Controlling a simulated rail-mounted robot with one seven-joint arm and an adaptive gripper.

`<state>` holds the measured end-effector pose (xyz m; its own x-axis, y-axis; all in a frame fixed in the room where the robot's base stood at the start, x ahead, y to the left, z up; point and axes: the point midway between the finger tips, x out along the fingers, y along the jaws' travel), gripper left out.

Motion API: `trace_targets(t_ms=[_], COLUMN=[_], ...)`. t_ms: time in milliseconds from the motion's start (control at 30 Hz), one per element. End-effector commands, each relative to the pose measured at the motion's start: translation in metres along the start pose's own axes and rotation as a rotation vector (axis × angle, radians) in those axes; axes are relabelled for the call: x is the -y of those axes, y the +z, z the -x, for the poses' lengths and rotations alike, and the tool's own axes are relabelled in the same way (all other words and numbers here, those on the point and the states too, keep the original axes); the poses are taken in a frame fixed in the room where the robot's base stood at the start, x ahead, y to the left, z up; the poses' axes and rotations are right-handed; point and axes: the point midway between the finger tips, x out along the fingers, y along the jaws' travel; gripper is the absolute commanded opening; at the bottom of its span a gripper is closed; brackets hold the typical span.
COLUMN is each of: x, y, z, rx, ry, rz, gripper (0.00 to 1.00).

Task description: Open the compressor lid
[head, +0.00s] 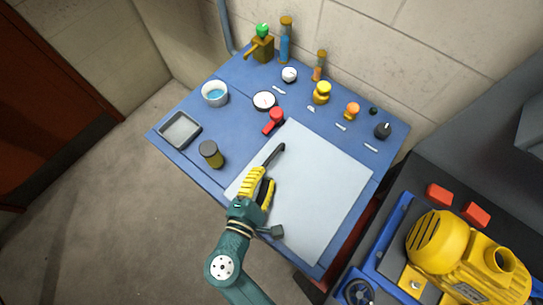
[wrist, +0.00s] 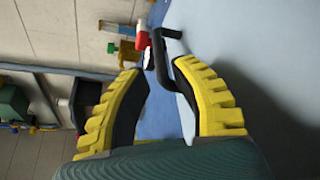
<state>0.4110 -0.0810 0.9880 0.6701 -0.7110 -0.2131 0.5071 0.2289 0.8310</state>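A pale grey flat panel (head: 325,185), which may be the compressor lid, lies on the blue top (head: 207,90). A dark bar like a handle (head: 272,156) stands at the panel's left side. In the wrist view the bent dark bar (wrist: 172,34) reaches between my fingers, nearer the right one; I cannot tell whether they touch. My gripper (head: 264,182) has yellow ridged fingers, which are apart with nothing clamped. It is over the panel's left edge, close to the bar. In the wrist view my gripper (wrist: 168,80) hides the bar's lower end.
Yellow and orange fittings line the back. A yellow motor (head: 465,255) is at lower right.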

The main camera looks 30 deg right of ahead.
Motion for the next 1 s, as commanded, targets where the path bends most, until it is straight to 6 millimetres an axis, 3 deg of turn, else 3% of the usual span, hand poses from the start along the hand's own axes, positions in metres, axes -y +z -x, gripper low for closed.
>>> trace_targets(t_ms=[100,333,667,800,1000], x=[0.001,0.001,0.000,0.000,0.000], y=[0.001,0.000,0.000,0.000,0.000], z=[-0.030,-0.063,-0.068,-0.067,-0.067], rx=[0.005,0.002,0.000,0.000,0.000], ry=[-0.002,0.000,0.000,0.000,0.000], rz=[-0.003,-0.001,0.000,0.000,-0.001], gripper=[0.26,0.26,0.28,0.01,0.00])
